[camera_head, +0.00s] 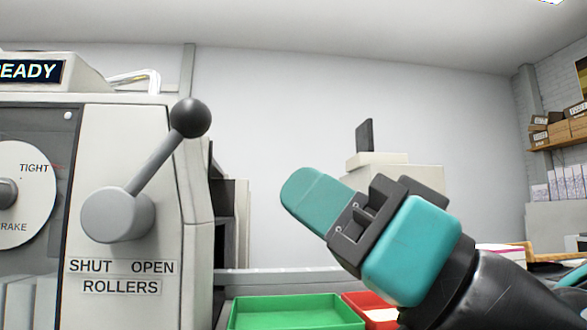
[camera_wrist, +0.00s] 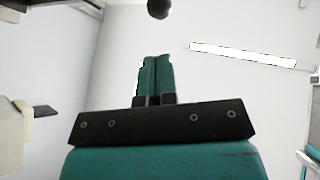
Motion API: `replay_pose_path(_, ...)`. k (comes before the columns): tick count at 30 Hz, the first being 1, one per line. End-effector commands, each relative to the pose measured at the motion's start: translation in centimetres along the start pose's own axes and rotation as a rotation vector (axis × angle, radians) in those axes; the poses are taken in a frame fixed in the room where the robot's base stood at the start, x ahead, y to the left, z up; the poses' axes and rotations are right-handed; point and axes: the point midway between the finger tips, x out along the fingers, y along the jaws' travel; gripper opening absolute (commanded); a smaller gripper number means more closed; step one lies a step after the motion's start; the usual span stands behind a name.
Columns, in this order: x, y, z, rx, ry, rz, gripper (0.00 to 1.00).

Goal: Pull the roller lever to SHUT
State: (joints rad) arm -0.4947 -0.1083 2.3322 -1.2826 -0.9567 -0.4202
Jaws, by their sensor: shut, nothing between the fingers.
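The roller lever (camera_head: 160,160) is a grey rod with a dark ball knob (camera_head: 190,117) on the cream machine at the left. It leans up and to the right, over the OPEN side of the label plate (camera_head: 121,277), which reads SHUT, OPEN and ROLLERS. My gripper (camera_head: 300,185) is teal, shut and empty, to the right of the lever and below the knob's height, apart from it. In the wrist view, the closed fingers (camera_wrist: 155,62) point up the picture, and the dark knob (camera_wrist: 160,8) shows at the top edge beyond the tips.
A dial (camera_head: 22,192) marked TIGHT and BRAKE and a READY display (camera_head: 30,71) are on the machine. A green tray (camera_head: 295,312) and a red tray (camera_head: 365,305) lie below my gripper. Boxes on a shelf (camera_head: 560,143) stand far right. Space between lever and gripper is clear.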

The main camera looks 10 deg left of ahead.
Motion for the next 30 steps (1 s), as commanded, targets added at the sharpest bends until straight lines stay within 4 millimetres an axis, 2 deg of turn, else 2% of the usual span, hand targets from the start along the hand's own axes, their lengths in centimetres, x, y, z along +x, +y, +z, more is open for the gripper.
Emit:
replay_pose_path(1,1.5,-0.3,-0.5,0.004,-0.004,-0.003,0.00)
replay_pose_path(9,7.5,-0.3,-0.6,0.004,-0.002,-0.003,0.00)
replay_pose_path(15,10.5,-0.2,-0.4,0.002,-0.002,-0.001,0.00)
replay_pose_path(21,11.7,-0.1,-0.1,0.001,-0.001,-0.001,0.00)
replay_pose_path(30,11.7,0.0,0.0,0.001,-0.001,0.000,0.00)
